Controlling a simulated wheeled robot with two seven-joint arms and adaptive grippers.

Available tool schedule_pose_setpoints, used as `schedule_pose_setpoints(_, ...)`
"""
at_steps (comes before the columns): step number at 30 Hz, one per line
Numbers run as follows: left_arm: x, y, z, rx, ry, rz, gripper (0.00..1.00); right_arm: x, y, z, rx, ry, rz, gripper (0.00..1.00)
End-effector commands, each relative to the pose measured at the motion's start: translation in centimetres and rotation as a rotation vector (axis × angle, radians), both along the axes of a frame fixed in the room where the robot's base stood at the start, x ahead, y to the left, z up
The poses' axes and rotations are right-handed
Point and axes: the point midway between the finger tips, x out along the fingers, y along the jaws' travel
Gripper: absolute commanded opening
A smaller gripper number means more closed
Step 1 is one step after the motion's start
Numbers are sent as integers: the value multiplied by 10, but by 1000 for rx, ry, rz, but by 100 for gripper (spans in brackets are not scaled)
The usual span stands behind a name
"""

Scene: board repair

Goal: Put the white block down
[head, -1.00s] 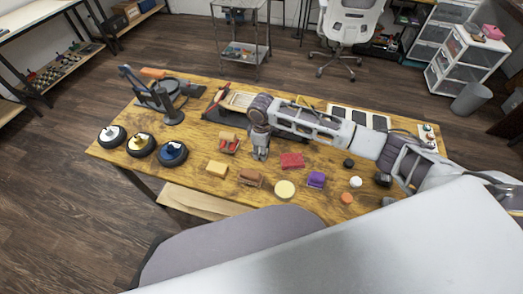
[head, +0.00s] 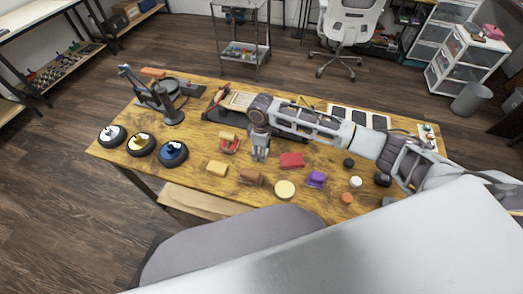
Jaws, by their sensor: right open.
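My right gripper (head: 260,157) points down over the middle of the wooden table and is open. Its fingers are small and grey, and I cannot make out a block between them. A small white rounded piece (head: 355,182) sits on the table at the right, well apart from the gripper. I cannot tell whether it is the white block. A red tray (head: 231,148) with a tan piece on it is just left of the gripper, and a red block (head: 291,160) is just right of it. My left gripper is not in view.
Near the front edge are a yellow block (head: 216,168), a brown block (head: 250,178), a pale yellow disc (head: 285,189) and a purple block (head: 316,179). Black round bases (head: 172,154) stand at the left. A dark stand (head: 166,105) is behind them.

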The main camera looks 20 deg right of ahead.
Motion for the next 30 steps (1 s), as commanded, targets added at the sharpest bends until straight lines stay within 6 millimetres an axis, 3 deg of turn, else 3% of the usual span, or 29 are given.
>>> schedule_pose_setpoints(8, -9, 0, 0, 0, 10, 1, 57, 1, 0, 18, 1, -2, 0, 57)
schedule_pose_setpoints(18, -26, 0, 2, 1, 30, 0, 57, 1, 0, 66, 1, -2, 0, 57)
schedule_pose_setpoints(30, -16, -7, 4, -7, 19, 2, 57, 1, 0, 115, 1, -1, -1, 57)
